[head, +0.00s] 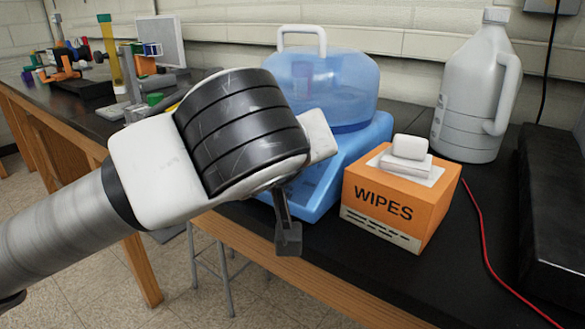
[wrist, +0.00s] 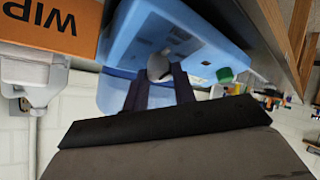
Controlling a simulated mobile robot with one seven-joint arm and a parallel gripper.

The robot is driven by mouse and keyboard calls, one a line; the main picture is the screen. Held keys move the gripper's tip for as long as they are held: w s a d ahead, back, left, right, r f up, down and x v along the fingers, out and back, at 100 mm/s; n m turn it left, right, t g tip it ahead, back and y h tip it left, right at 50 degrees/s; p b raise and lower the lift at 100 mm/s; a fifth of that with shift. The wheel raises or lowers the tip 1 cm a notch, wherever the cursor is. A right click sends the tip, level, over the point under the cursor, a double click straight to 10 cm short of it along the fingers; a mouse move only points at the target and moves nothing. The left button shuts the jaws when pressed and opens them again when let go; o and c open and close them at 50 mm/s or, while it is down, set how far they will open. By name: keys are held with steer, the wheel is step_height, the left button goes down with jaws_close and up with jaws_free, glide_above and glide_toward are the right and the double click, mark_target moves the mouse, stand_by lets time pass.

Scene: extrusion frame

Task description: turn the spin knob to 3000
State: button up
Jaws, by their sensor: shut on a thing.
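A blue device stands on the black bench in the head view, with a blue base (head: 325,185) and a clear bluish dome (head: 335,85) with a white handle. In the wrist view its blue body (wrist: 195,40) fills the upper middle. A rounded grey knob (wrist: 160,66) on its face sits between the dark fingers of my gripper (wrist: 160,90), which is shut on it. In the head view my gripper (head: 288,238) is in front of the base, and the knob is hidden behind my wrist. No dial numbers or setting can be read.
An orange wipes box (head: 395,205) stands close to the right of the device. A white jug (head: 478,95) is behind it. A red cable (head: 485,230) and a black slab (head: 555,210) lie at right. Other lab items crowd the bench at far left.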

steer(key=m+h, duration=0.1)
steer(key=m, duration=0.1)
steer(key=m+h+b, duration=0.1)
steer(key=m+h, duration=0.1)
steer(key=m, duration=0.1)
steer(key=m+h+b, duration=0.1)
steer(key=m, duration=0.1)
steer(key=shift+a+f+m, duration=0.15)
steer(key=shift+a+m, duration=0.1)
steer(key=shift+m, duration=0.05)
steer(key=m+g+h, duration=0.1)
steer(key=m, duration=0.2)
steer(key=m+g+h+b, duration=0.1)
steer(key=m+h, duration=0.1)
steer(key=m, duration=0.1)
steer(key=shift+w+a+m, duration=0.15)
steer(key=shift+a+m, duration=0.05)
steer(key=shift+m, duration=0.1)
steer(key=shift+g, duration=0.3)
steer(key=o, duration=1)
steer(key=shift+a, duration=0.1)
steer(key=v, duration=1.3)
steer(key=shift+s+a+p, duration=0.25)
steer(key=shift+p, duration=0.1)
